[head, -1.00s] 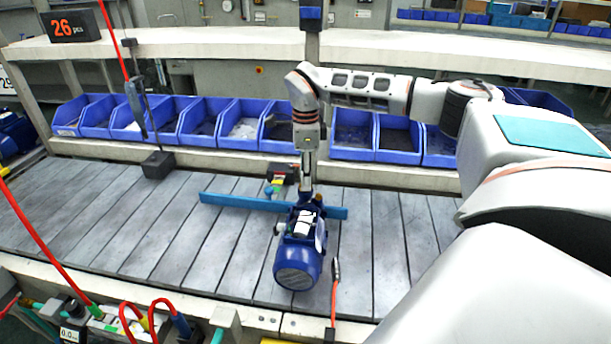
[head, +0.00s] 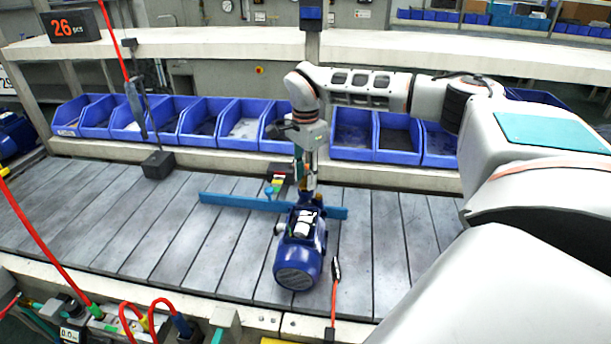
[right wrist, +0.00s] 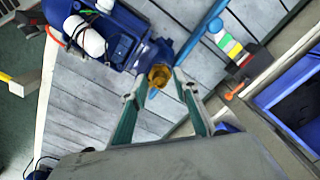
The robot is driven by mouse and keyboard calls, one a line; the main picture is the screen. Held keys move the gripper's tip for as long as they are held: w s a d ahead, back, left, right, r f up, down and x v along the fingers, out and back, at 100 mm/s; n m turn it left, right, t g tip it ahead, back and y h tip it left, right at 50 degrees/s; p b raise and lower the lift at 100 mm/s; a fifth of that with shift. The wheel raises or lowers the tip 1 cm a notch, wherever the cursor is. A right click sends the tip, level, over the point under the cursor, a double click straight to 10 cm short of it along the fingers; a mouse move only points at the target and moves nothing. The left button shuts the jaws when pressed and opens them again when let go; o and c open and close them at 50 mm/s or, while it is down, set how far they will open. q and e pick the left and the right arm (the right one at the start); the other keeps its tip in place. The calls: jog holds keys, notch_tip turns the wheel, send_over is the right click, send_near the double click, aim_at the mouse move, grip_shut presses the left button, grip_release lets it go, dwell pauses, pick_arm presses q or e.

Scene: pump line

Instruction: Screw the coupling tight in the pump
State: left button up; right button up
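The blue pump (head: 299,262) stands on the slatted conveyor, with its round end toward me. The brass coupling (right wrist: 160,76) sits at the pump's port, at the pump's (right wrist: 122,52) edge in the right wrist view. In the head view only a small brass patch of it shows below the fingers. My right gripper (head: 308,180) points down from above at the pump's far side. Its two teal fingers (right wrist: 163,76) stand apart, one on each side of the coupling. Whether they press on it or leave a small gap is not clear. My left gripper is out of view.
A blue bar (head: 240,202) crosses the conveyor behind the pump. Blue bins (head: 238,126) line the shelf behind. A red-corded tool (head: 335,272) stands right of the pump. A dark block on a rod (head: 158,165) stands left. The conveyor (head: 110,215) is clear on the left.

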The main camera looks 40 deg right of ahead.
dwell(0.3)
jog(key=n, duration=0.3)
jog(key=shift+n, duration=0.3)
grip_shut()
jog(key=shift+m, duration=1.7)
jog(key=m, duration=0.3)
jog(key=shift+m, duration=0.3)
